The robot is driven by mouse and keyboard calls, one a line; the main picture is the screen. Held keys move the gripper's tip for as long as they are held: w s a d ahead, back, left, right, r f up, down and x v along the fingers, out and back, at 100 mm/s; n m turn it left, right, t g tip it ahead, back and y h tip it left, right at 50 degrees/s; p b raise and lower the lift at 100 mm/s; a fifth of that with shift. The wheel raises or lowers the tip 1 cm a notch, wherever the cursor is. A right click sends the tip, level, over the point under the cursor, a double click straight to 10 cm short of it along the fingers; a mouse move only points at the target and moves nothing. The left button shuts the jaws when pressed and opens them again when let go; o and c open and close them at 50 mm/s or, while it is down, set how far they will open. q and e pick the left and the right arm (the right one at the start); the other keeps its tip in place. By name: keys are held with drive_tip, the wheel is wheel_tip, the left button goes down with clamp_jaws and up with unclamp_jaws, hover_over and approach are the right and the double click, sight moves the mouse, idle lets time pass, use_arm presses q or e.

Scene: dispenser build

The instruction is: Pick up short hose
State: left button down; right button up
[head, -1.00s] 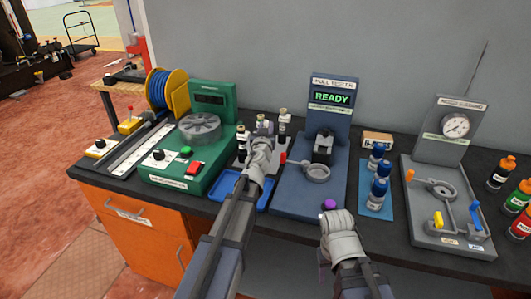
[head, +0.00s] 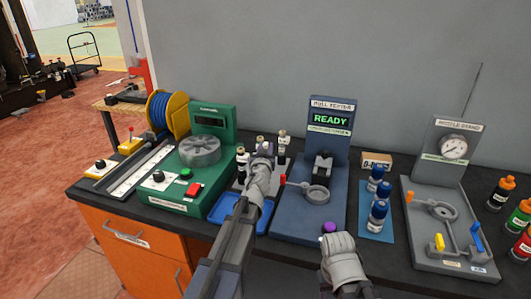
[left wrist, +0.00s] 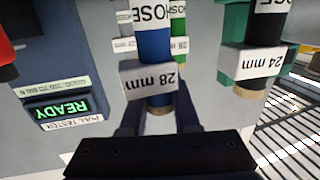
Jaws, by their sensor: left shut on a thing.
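My left gripper (head: 262,150) is at the hose stand, behind the blue tray, in the head view. In the left wrist view its two dark fingers (left wrist: 160,118) are shut on a blue hose (left wrist: 154,45) with a white "28 mm" label. A black hose (left wrist: 247,35) labelled "24 mm" stands beside it, apart from the fingers. A green hose (left wrist: 178,50) shows partly behind the blue one. In the head view the hoses are small and partly hidden by my gripper. My right gripper (head: 330,238) is low in the head view, and its fingers are not clear.
The green crimping machine (head: 200,160) stands left of the hose stand. The blue tray (head: 229,212) lies in front. The pull tester (head: 330,140) reading READY is on the right, with blue-capped bottles (head: 378,200) and a gauge stand (head: 445,160) beyond.

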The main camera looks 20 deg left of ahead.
wheel_tip(320, 180, up, 10)
drive_tip(key=p, duration=0.9)
drive_tip(key=shift+f, duration=0.25)
drive_tip(key=shift+r, duration=0.1)
